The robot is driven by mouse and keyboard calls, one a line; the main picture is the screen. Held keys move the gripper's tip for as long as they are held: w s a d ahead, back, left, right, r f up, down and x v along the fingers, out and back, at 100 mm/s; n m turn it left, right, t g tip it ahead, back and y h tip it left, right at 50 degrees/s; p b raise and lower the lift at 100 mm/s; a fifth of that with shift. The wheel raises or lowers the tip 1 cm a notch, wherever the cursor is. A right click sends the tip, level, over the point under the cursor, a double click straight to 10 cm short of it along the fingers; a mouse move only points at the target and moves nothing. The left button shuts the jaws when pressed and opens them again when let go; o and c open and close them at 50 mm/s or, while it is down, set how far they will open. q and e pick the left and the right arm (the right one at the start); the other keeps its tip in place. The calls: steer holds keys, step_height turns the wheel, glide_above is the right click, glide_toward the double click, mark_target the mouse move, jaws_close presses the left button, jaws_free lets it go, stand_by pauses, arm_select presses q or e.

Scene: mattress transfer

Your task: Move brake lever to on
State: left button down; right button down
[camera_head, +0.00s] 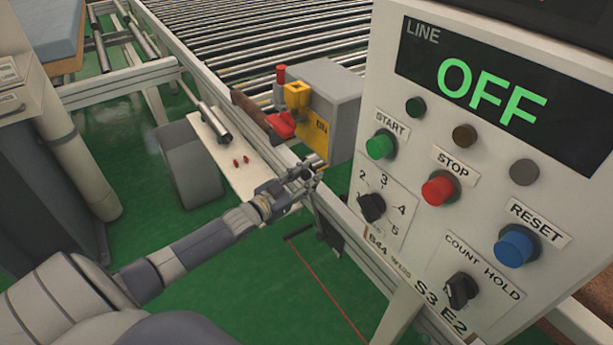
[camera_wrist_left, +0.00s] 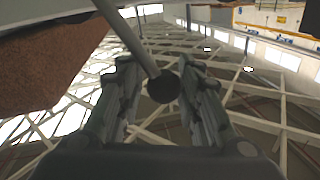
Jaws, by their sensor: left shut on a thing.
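My left gripper (camera_head: 306,178) reaches in front of the grey box (camera_head: 338,95) with the yellow plate (camera_head: 318,135) marked ON. In the left wrist view, the brake lever (camera_wrist_left: 143,48) is a thin grey rod with a dark round knob at its end. The knob lies between the two fingers of my left gripper (camera_wrist_left: 158,85), which is shut on it. In the head view the lever is hard to make out at the fingertips, so its exact position against the plate cannot be told. My right gripper is in neither view.
The control panel (camera_head: 400,245) with its OFF display (camera_head: 492,90) stands close on the right. A roller conveyor (camera_head: 260,35) runs behind. A white shelf (camera_head: 238,172) with small red pieces lies left of the box. Green floor (camera_head: 230,285) is open below my arm.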

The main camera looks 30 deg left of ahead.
arm_select(q)
steer(key=shift+s+d+r+m+p, duration=0.2)
steer(key=shift+d+r+m+p, duration=0.1)
steer(key=shift+d+m+p, duration=0.1)
steer(key=s+d+m+h, duration=0.1)
steer(key=s+d+m, duration=0.2)
steer(key=d+m, duration=0.2)
steer(key=s+d+f+m+t, duration=0.1)
steer(key=s+d+m, duration=0.2)
steer(key=d, duration=0.6)
steer(key=shift+d+m+t+h, duration=0.15)
steer(key=shift+m+t+h, duration=0.2)
steer(key=shift+m, duration=0.75)
steer(key=shift+f, duration=0.1)
steer(key=c, duration=1.1)
jaws_free()
steer(key=shift+d, duration=0.1)
